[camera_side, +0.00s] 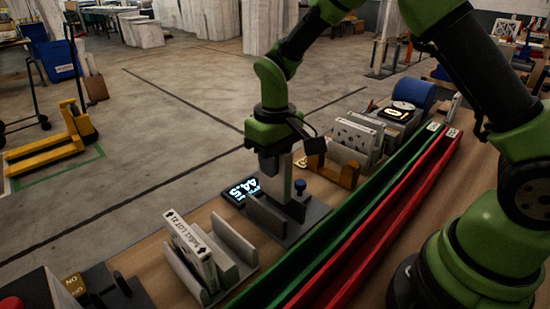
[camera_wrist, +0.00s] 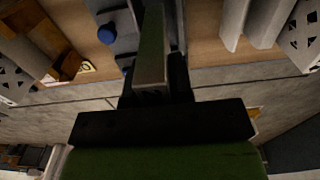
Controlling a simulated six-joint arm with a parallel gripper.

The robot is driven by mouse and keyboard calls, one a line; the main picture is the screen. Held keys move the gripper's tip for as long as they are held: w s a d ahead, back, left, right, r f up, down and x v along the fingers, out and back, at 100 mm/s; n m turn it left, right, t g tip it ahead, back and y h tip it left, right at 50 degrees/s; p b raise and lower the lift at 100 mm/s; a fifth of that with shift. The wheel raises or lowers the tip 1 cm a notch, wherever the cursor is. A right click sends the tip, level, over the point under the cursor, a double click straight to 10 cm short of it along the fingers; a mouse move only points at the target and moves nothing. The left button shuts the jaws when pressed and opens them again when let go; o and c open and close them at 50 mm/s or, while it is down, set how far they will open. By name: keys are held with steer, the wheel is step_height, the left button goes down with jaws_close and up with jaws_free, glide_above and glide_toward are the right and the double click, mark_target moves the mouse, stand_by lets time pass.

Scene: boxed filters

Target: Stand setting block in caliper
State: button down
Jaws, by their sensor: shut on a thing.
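My gripper (camera_side: 274,158) points down over the caliper and is shut on a tall pale grey block, the setting block (camera_side: 285,178). In the wrist view the setting block (camera_wrist: 152,55) extends from between the dark fingers of my gripper (camera_wrist: 155,90). The caliper (camera_side: 308,215) is a dark grey fixture with a low jaw plate, a blue knob (camera_side: 300,186) and a lit display (camera_side: 242,190) reading about 44.5. The block stands upright between the jaw plate and the knob side. I cannot tell whether its foot touches the caliper base.
A grey rack (camera_side: 238,243) with a printed white filter box (camera_side: 190,243) stands at front left of the caliper. An orange holder (camera_side: 343,173) and several white filters (camera_side: 357,137) stand behind it. Green (camera_side: 345,205) and red (camera_side: 375,240) channels run along the right.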

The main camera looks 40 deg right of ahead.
mark_target(275, 188)
steer(key=shift+f, duration=0.95)
steer(key=shift+f, duration=0.15)
steer(key=shift+f, duration=0.75)
steer(key=shift+f, duration=0.8)
steer(key=shift+f, duration=0.35)
steer(key=shift+f, duration=0.2)
steer(key=c, duration=0.9)
jaws_free()
